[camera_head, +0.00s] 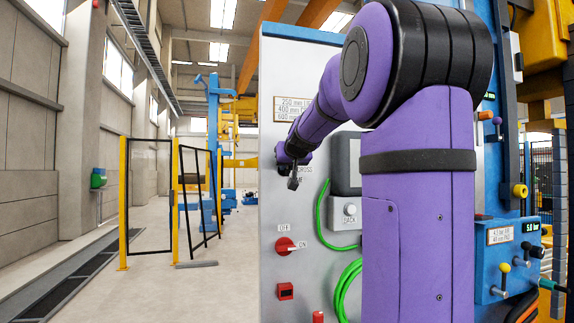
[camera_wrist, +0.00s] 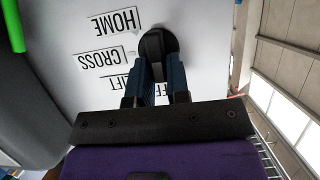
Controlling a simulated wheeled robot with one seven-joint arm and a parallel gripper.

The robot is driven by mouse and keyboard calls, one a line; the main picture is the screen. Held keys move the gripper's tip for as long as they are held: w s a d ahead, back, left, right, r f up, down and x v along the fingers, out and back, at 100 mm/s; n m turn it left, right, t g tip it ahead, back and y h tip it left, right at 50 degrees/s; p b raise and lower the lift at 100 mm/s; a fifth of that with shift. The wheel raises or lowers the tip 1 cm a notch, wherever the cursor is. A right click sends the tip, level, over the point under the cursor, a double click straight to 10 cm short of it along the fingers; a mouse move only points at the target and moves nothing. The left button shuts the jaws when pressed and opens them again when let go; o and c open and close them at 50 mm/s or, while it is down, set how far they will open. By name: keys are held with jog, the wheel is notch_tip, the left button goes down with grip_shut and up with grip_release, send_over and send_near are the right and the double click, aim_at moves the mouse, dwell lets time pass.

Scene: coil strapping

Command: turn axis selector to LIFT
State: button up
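The axis selector (camera_wrist: 157,42) is a dark round knob on the light grey panel, in the upper middle of the wrist view. Labels HOME (camera_wrist: 115,22), CROSS (camera_wrist: 101,63) and a partly covered LIFT (camera_wrist: 121,84) stand beside it, upside down in this view. My gripper (camera_wrist: 161,72) is at the selector, with its two fingers apart and their tips at the knob's lower part. Whether they press on its grip cannot be told. In the head view my arm reaches the panel beside the CROSS label (camera_head: 300,168); the selector itself is hidden there.
A blue box with levers (camera_head: 505,245) stands at the right. The floor on the left is open before a yellow-posted fence (camera_head: 124,200).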

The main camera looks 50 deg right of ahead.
grip_shut()
jog(key=m+y, duration=0.1)
jog(key=m+t+y, duration=0.1)
jog(key=shift+s+d+f+m, duration=0.15)
jog(key=shift+d+m, duration=0.15)
jog(key=shift+m, duration=0.1)
jog(key=shift+s+d+f+m+t+y, duration=0.15)
jog(key=shift+m+t+y, duration=0.25)
jog(key=shift+m, duration=0.4)
jog(key=shift+d+f+m+t+y, duration=0.1)
jog(key=shift+m+t+y, duration=0.25)
jog(key=shift+m, duration=0.45)
jog(key=o, duration=0.6)
grip_release()
